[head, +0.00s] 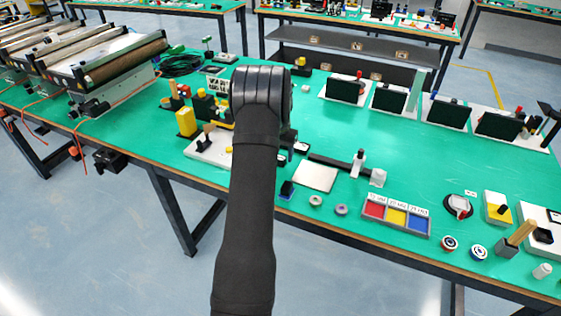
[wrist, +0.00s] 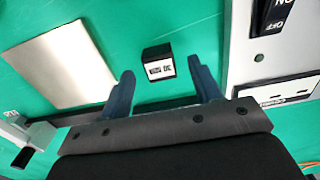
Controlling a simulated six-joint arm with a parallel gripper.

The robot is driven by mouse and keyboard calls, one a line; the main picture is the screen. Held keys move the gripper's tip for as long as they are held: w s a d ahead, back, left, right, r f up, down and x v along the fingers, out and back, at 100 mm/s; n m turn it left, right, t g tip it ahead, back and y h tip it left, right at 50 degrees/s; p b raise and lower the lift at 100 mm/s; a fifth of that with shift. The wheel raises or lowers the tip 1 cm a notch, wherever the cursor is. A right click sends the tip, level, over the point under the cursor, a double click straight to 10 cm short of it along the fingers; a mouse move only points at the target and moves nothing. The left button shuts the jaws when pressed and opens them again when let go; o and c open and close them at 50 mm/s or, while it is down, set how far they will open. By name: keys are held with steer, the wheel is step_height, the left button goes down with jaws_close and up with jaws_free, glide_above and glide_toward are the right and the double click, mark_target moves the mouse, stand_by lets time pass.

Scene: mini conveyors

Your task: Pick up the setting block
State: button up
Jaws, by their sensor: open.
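A small dark block with a white, printed label face, which looks like the setting block (wrist: 157,66), rests on the green table in the wrist view. My gripper (wrist: 162,74) is open, with one dark blue finger to the left of the block and one to the right. The block shows just beyond and between the fingertips, with green table visible around it. I cannot tell the height gap. In the head view my arm hides most of the gripper. A small dark and blue shape (head: 287,188) shows beside the arm; I cannot tell if it is block or finger.
A flat metal plate (wrist: 75,65) lies left of the block. A white device with a black switch (wrist: 270,50) stands close on the right. A tray with red, yellow and blue compartments (head: 394,229) and two grey rings (head: 341,210) lie right of my arm.

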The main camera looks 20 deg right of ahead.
step_height(320, 180, down, 2)
steer(key=shift+f, duration=0.1)
steer(key=c, duration=1.1)
